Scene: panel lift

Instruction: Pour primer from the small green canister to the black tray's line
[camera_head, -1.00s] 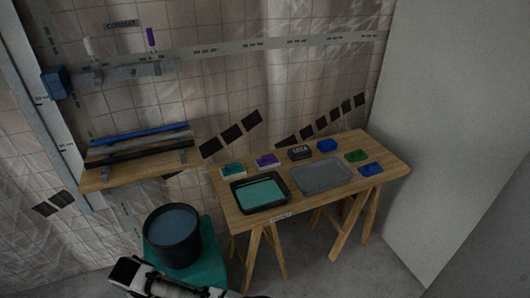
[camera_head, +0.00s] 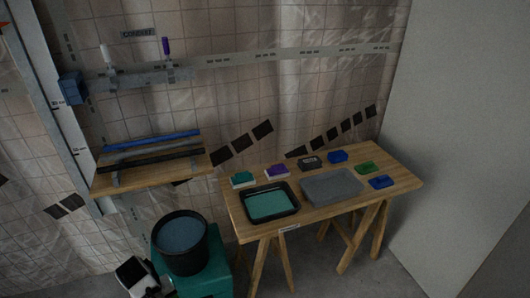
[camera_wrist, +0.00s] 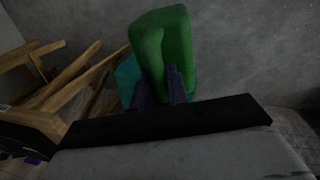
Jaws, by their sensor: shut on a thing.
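A small green canister (camera_wrist: 163,45) fills the upper middle of the wrist view. My gripper (camera_wrist: 163,88) is shut on its lower part, with dark fingers on either side. In the head view my white and black arm shows at the bottom left, but I cannot make out the fingers or the held canister there. The black tray (camera_head: 278,217) lies on the front left of the wooden bench, with a flat teal fill inside. Its line is too small to make out. The canister is not over the tray.
A grey tray (camera_head: 332,187) lies right of the black one. Several small coloured containers, one green (camera_head: 367,167), stand along the bench (camera_head: 320,213). A large black bucket (camera_head: 181,262) stands on a teal box (camera_head: 215,270) left of the bench. A wall shelf (camera_head: 150,176) holds long bars.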

